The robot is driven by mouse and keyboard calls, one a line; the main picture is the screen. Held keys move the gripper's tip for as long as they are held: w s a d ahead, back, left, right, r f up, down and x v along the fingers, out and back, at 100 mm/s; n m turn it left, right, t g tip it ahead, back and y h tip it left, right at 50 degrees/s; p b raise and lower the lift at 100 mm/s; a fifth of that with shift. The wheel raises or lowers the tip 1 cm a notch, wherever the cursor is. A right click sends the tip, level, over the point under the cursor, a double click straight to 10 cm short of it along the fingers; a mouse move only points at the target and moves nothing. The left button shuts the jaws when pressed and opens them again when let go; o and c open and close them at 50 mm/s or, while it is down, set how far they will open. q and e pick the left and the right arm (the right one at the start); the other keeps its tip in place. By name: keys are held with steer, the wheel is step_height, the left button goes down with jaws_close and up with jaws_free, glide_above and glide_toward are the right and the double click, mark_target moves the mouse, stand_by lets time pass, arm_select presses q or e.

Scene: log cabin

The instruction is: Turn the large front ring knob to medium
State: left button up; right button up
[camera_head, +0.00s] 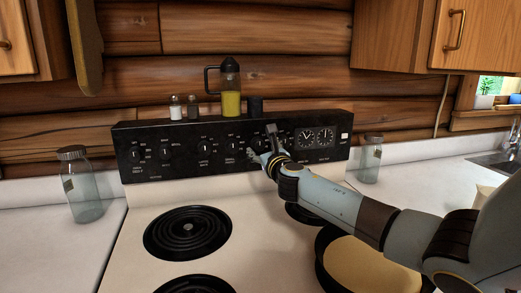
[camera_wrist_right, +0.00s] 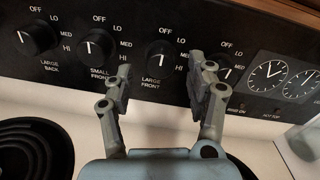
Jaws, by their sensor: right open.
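The large front knob (camera_wrist_right: 160,56) is a round black dial on the stove's black control panel (camera_wrist_right: 270,45), labelled LARGE FRONT, with OFF, LO, MED and HI printed around it. A pale pointer mark shows on it, but I cannot tell its exact setting. My right gripper (camera_wrist_right: 160,66) is open, its two fingers on either side of this knob in the wrist view; contact is not clear. In the head view my right gripper (camera_head: 268,143) is at the panel and covers the knob's area. My left gripper is not in view.
The small front knob (camera_wrist_right: 97,45) and large back knob (camera_wrist_right: 38,37) are to the left. Another knob (camera_wrist_right: 230,70) is close by the right finger. A pan (camera_head: 365,262) stands under my right arm. Jars and an oil bottle (camera_head: 230,95) are nearby.

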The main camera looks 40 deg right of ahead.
mark_target(258, 145)
steer(key=shift+x, duration=1.1)
steer(key=c, duration=1.1)
